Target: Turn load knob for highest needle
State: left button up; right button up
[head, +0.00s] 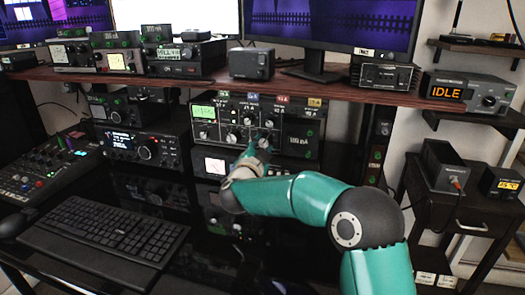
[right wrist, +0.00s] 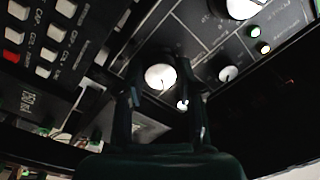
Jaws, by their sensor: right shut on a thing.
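The tuner (head: 226,122) is a black panel under the shelf, with a small green display (head: 203,111), several white knobs and coloured labels along its top. My right gripper (head: 262,142) reaches its lower middle from the front. In the right wrist view, the fingers of my right gripper (right wrist: 161,78) are shut on a round white knob (right wrist: 160,76), one finger on each side. The knob's label is not readable. A pale meter (head: 215,166) sits on the unit just below the tuner. Its needle is too small to read. My left gripper is out of view.
Another white knob (right wrist: 228,73) and small lights are close to the gripper on the panel. A keyboard (head: 105,232) lies on the desk at left. The shelf (head: 330,88) runs above the tuner. A box reading "IDLE" (head: 468,92) stands at right.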

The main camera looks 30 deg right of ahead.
jog(key=shift+f, duration=0.15)
jog(key=o, duration=1.2)
jog(key=shift+c, duration=0.2)
jog(key=shift+s, duration=0.1)
jog(key=v, duration=1.2)
jog(key=shift+a, duration=0.1)
